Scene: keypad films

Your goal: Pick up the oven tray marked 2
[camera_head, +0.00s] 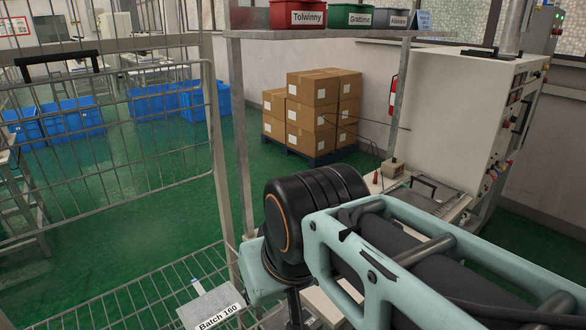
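I see no oven tray with a readable 2. A flat grey metal piece with a dark handle (430,194) lies on the bench at the right, partly behind my arm; I cannot tell whether it is a tray, and no number shows on it. My arm, pale blue with a black joint, fills the lower right and hides part of the bench. My gripper is not in view; the arm runs out of the picture at the bottom.
A wire cage trolley (95,169) stands at the left, with a box labelled "Batch 160" (212,304) low down. A shelf (330,33) with small labelled bins is above. A white cabinet (450,100) stands right.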

